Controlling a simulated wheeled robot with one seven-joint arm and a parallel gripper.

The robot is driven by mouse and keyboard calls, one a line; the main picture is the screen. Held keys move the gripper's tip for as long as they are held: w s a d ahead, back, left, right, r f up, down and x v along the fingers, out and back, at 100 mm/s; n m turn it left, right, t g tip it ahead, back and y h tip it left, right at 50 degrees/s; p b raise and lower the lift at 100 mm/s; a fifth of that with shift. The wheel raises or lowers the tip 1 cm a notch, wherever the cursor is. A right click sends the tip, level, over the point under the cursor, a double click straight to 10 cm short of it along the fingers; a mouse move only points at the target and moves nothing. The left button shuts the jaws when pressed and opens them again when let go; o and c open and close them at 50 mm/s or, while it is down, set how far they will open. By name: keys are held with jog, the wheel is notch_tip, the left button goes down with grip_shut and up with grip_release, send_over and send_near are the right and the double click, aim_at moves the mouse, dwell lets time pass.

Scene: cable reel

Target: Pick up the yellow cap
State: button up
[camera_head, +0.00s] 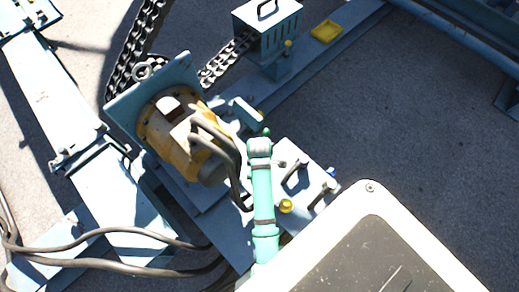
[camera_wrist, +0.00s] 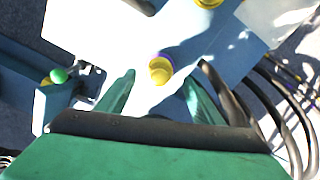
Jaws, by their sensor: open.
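The yellow cap (camera_wrist: 160,70) sits in a purple-blue ring on a pale, sunlit plate (camera_wrist: 110,35) in the wrist view. A yellow knob (camera_head: 286,206) on the blue plate in the head view looks like the same kind of part; I cannot tell if it is the same one. My gripper (camera_wrist: 160,82) is open, with its two green fingers apart. The cap shows between and just beyond the fingertips, with no finger visibly touching it. The distance down to it is unclear. In the head view my teal arm shows, but the fingers cannot be made out.
A green-topped knob (camera_wrist: 58,76) stands at left in the wrist view, and dark cables (camera_wrist: 280,105) run at right. A yellow-orange motor (camera_head: 180,135) with thick hoses and a chain (camera_head: 135,48) stands close to my arm. A yellow tray (camera_head: 326,31) lies at the back.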

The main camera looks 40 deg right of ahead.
jog(key=shift+f, duration=2)
jog(key=shift+c, duration=0.2)
jog(key=c, duration=1.2)
jog(key=shift+c, duration=0.2)
